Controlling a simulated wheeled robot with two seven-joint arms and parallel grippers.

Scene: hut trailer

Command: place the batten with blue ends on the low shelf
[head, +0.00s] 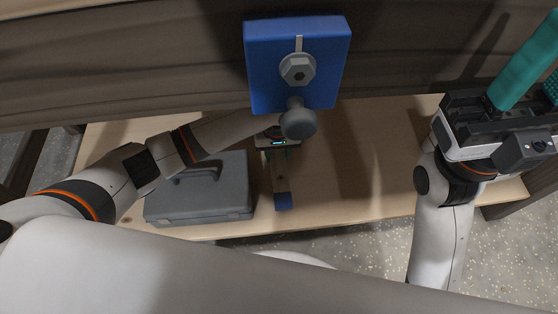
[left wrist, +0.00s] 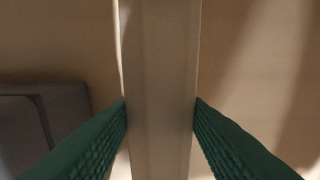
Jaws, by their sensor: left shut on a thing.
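The batten (head: 280,176) is a pale wooden strip with a blue near end (head: 283,201). It is over the light wooden low shelf (head: 360,190), pointing towards me, right of a grey case. I cannot tell whether it touches the shelf. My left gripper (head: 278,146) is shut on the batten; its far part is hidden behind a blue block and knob. In the left wrist view the batten (left wrist: 160,80) runs between the green fingers (left wrist: 160,115). My right gripper (head: 535,75) is at the upper right, its teal fingers apart and empty, tips partly out of frame.
The grey case (head: 200,192) with a handle sits on the shelf close left of the batten. A blue block (head: 297,65) with a bolt and grey knob (head: 298,122) hangs on the dark beam (head: 150,60) above. The shelf right of the batten is clear.

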